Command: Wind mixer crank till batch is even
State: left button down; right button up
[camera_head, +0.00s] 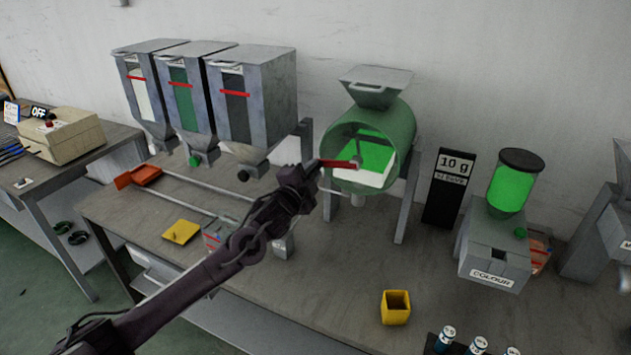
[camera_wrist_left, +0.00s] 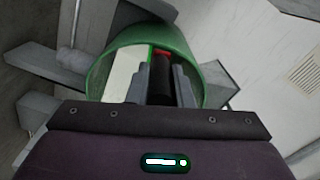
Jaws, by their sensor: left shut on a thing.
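The mixer is a green drum (camera_head: 399,124) on grey legs, with a grey hopper on top. Through its open front, the batch shows as a bright green part (camera_head: 372,150) and a separate white part (camera_head: 362,177). A red crank arm (camera_head: 342,163) crosses the drum's front. My left gripper (camera_head: 314,178) is at the crank's left end. In the left wrist view its fingers (camera_wrist_left: 161,84) are shut around the crank's dark handle (camera_wrist_left: 160,88), in front of the drum (camera_wrist_left: 116,50). The handle is hidden by the gripper in the head view. My right gripper is out of view.
Three grey hoppers (camera_head: 252,97) stand left of the mixer. A 10 g sign (camera_head: 441,200) and a colour doser (camera_head: 495,250) stand to its right. A yellow cup (camera_head: 396,308) and a red scoop (camera_head: 138,176) rest on the bench. The bench between mixer and cup is clear.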

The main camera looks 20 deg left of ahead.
pick_arm(q)
notch_tip(320, 180, up, 3)
jog(key=m, duration=0.2)
jog(key=shift+a+f+m, duration=0.1)
jog(key=shift+f+m, duration=0.1)
jog(key=shift+m, duration=0.2)
jog(key=r+m+b, duration=0.2)
jog(key=m, duration=0.1)
jog(key=shift+d+r+m, duration=0.3)
jog(key=shift+r, duration=0.05)
jog(key=shift+s+d+r+m+b, duration=0.1)
jog(key=shift+d+r+m+b, duration=0.7)
jog(key=shift+m, duration=0.45)
jog(key=shift+w+d+r+m+b, duration=0.1)
jog(key=shift+d+r+m+b, duration=0.5)
jog(key=shift+m+b, duration=0.55)
jog(key=shift+s+d+r+m+b, duration=0.1)
jog(key=shift+d+r+m+b, duration=0.55)
jog(key=shift+m, duration=0.75)
jog(key=shift+r, duration=0.1)
jog(key=c, duration=1.3)
grip_release()
